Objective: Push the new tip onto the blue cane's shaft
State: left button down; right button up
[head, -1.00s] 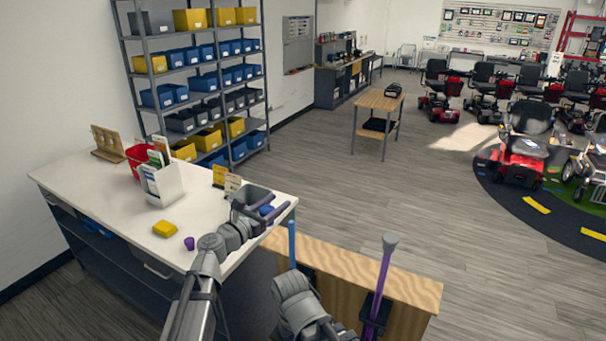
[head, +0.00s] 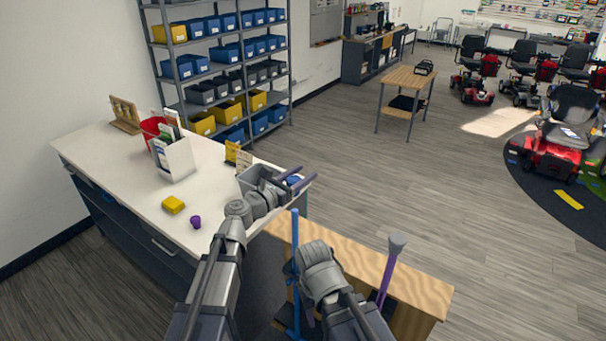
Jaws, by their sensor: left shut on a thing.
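My left gripper (head: 302,178) is over the right end of the white counter. It is shut on a small blue piece (head: 293,180), which looks like the new tip; the fingers partly hide it. The blue cane's shaft (head: 295,240) stands upright at the wooden rack (head: 425,292), below and apart from the left gripper. Its upper end is bare. My right arm's wrist is just right of the shaft. The right gripper (head: 304,305) points down close to the shaft, and its fingers are mostly hidden.
A purple cane (head: 389,275) with a grey end stands in the rack to the right. Open floor lies beyond the rack.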

pick_arm(q)
jog(key=shift+f+b, duration=2.4)
jog(key=shift+f, duration=0.15)
jog(key=shift+f+b, duration=2.25)
dwell(2.8)
jog(key=shift+c, duration=0.9)
grip_release()
